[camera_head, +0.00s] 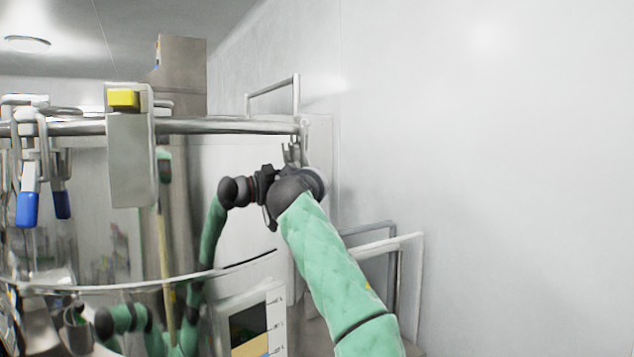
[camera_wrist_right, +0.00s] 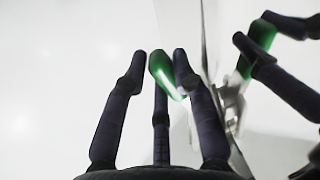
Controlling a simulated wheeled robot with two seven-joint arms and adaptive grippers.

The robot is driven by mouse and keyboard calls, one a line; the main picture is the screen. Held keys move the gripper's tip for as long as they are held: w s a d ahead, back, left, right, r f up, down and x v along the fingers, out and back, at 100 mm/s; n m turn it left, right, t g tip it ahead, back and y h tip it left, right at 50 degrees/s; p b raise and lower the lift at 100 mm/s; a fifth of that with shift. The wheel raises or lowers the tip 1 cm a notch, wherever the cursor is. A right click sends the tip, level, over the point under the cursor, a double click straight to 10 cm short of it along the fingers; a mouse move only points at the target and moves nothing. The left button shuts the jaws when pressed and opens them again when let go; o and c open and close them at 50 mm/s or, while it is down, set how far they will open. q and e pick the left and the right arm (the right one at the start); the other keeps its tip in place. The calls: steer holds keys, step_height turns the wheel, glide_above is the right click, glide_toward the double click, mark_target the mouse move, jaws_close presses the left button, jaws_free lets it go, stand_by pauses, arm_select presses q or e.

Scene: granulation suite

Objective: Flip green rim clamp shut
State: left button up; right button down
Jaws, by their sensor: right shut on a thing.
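The green clamp handle (camera_wrist_right: 166,75) shows between the dark fingers of my right gripper (camera_wrist_right: 158,66) in the right wrist view. The gripper is shut on it. In the head view my right gripper (camera_head: 267,183) is at the right side of the shiny vessel, just below its rim, and hides the handle. A metal clamp part (camera_head: 292,152) shows above the gripper under the rim's right end. Whether the clamp is latched cannot be told. My left gripper is not in view.
The vessel's rim (camera_head: 220,125) carries blue-handled clamps (camera_head: 28,208) at left and a metal bracket with a yellow block (camera_head: 123,98). The vessel wall mirrors my arm and gripper. A white rail frame (camera_head: 412,240) stands at right near a bare wall.

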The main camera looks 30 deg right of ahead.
steer(key=shift+s+d+r, duration=0.1)
steer(key=shift+s+r, duration=0.05)
steer(key=shift+r, duration=0.2)
steer(key=c, duration=1.3)
jaws_free()
steer(key=o, duration=0.3)
steer(key=shift+w+f, duration=0.15)
steer(key=shift+w, duration=0.05)
steer(key=shift+w+d+f, duration=0.1)
steer(key=shift+w+f, duration=0.05)
steer(key=shift+s+a, duration=0.2)
steer(key=v, duration=1.1)
steer(key=shift+s+a, duration=0.15)
steer(key=shift+s, duration=0.1)
